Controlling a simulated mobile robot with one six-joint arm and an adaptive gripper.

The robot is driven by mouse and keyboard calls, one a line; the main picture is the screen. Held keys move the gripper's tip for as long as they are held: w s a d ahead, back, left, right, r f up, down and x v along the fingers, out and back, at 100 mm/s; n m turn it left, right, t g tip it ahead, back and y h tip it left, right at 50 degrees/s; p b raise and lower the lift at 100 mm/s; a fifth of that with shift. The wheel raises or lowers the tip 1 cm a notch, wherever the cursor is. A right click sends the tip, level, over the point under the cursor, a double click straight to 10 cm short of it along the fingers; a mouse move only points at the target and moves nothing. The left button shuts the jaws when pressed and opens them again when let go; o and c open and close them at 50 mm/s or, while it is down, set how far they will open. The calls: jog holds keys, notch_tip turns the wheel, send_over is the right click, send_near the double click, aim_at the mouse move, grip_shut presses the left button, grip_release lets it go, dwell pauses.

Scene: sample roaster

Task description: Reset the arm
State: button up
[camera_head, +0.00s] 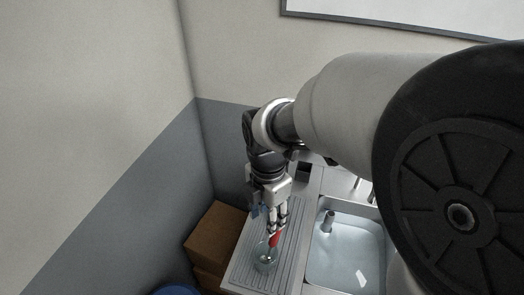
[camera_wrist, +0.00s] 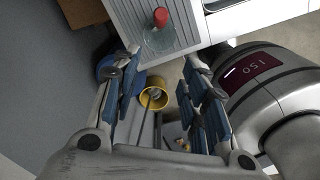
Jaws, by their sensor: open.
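My gripper (camera_head: 272,225) points down over the ribbed metal drainboard (camera_head: 243,272) in the head view. In the wrist view my gripper (camera_wrist: 162,56) has its blue-padded fingers spread wide, with nothing held between them. A clear glass vessel (camera_head: 263,260) with a red top stands on the drainboard, just below the fingers in the head view. The glass vessel also shows in the wrist view (camera_wrist: 159,43), beyond the fingertips and apart from them. My arm covers much of the right of the head view.
A sink basin (camera_head: 345,262) lies right of the drainboard. Brown boxes (camera_head: 215,236) stand at its left by the wall corner, with a blue round container (camera_head: 176,290) at the bottom edge. A yellow cup-like container (camera_wrist: 154,97) shows low between the fingers.

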dwell(0.4)
jog(key=s+d+r+m+t+b, duration=0.2)
jog(key=s+d+m, duration=0.3)
jog(key=m, duration=0.7)
jog(key=s+d+r+m+t+b, duration=0.2)
jog(key=s+d+r+m, duration=0.2)
jog(key=s+m, duration=0.4)
jog(key=d+m, duration=0.1)
jog(key=m, duration=0.4)
jog(key=shift+s+d+r+t, duration=0.15)
jog(key=shift+d+t, duration=0.15)
jog(key=shift+d, duration=0.1)
